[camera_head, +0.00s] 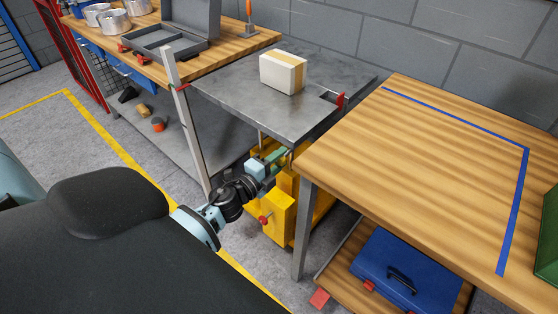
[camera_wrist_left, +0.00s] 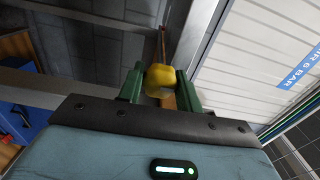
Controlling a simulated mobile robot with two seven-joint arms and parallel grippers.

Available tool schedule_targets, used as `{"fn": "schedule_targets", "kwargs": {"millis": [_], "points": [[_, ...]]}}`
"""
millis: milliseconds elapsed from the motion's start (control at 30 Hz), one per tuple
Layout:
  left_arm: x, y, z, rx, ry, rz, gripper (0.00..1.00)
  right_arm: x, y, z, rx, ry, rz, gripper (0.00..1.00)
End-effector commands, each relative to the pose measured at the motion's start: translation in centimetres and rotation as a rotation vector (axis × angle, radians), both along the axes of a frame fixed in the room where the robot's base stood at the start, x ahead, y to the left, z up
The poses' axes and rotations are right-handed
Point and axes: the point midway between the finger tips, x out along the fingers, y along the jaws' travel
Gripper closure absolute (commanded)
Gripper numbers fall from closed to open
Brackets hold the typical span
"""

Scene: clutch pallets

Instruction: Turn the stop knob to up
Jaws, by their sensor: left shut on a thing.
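In the left wrist view a small rounded yellow knob (camera_wrist_left: 160,77), which looks like the stop knob, sits between the two green fingers of my left gripper (camera_wrist_left: 160,86). The fingers are shut on it from both sides. In the head view my left gripper (camera_head: 283,157) is at the near edge of the grey metal table, above a yellow cabinet (camera_head: 279,212). The knob is too small or hidden to make out there. I cannot tell which way it is turned. My right gripper is not in view.
A red knob (camera_head: 264,220) sticks out of the yellow cabinet below my gripper. The grey metal table (camera_head: 240,88) carries a box (camera_head: 283,71) and a red clamp (camera_head: 339,100). A wooden table (camera_head: 430,150) stands close on the right. A metal post (camera_head: 187,120) rises on the left.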

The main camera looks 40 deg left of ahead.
Motion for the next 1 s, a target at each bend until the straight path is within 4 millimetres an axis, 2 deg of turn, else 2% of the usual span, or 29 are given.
{"fn": "schedule_targets", "kwargs": {"millis": [567, 600, 767, 1000], "points": [[-0.03, -0.02, -0.07, 0.039, -0.002, 0.0, 0.88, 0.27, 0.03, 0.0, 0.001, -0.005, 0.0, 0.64], [-0.03, -0.02, -0.07, 0.039, -0.002, 0.0, 0.64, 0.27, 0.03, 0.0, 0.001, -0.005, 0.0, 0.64], [-0.02, -0.02, -0.06, 0.037, -0.002, 0.0, 0.43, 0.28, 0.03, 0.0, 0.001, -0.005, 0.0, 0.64], [-0.02, -0.01, -0.03, 0.036, -0.002, 0.0, 0.43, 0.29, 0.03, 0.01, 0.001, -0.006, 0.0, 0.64]]}}
